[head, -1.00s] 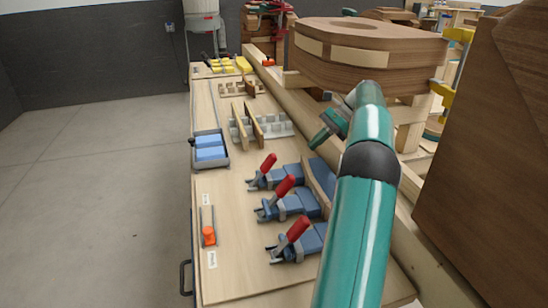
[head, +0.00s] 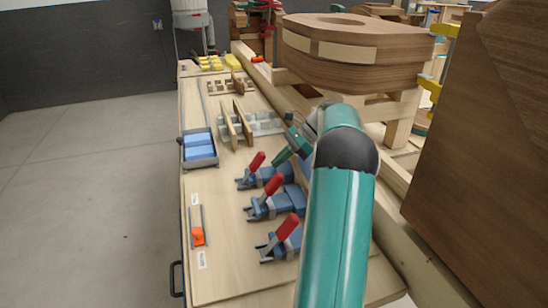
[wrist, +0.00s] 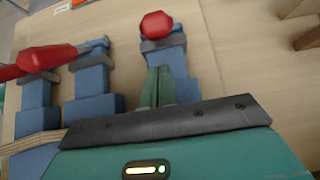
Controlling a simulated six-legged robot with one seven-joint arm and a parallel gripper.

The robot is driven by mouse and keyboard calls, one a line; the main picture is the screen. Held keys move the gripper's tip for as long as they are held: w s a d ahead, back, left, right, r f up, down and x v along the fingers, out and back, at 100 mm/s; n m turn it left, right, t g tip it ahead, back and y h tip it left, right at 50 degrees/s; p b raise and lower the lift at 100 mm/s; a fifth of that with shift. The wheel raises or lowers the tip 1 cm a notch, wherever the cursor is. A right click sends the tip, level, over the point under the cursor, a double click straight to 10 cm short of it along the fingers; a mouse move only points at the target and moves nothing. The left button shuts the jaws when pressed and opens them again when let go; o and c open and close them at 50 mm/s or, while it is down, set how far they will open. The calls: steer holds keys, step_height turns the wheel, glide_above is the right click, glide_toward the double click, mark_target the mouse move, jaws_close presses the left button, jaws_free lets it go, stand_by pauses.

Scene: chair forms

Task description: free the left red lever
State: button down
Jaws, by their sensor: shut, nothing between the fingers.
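Three blue toggle clamps with red levers stand in a row on the wooden bench board. In the head view, the leftmost and farthest red lever (head: 257,161) stands up at a slant, as do the middle red lever (head: 273,184) and the nearest red lever (head: 288,227). My gripper (head: 281,159) is just right of the farthest lever. In the wrist view, my gripper (wrist: 158,72) has its green fingers together, empty, over a blue clamp body (wrist: 174,62). That clamp's red lever (wrist: 157,25) shows end-on just beyond the fingertips. I see no clear contact.
A tray with blue blocks (head: 200,148), an orange slider (head: 198,236) and upright wooden pieces in a grey rack (head: 262,124) are on the board. A large layered wood form (head: 355,60) and a brown panel (head: 475,150) stand to the right.

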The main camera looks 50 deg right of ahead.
steer(key=shift+w+a+r, duration=0.45)
steer(key=shift+a+r, duration=0.25)
steer(key=shift+a, duration=0.15)
steer(key=shift+r, duration=0.1)
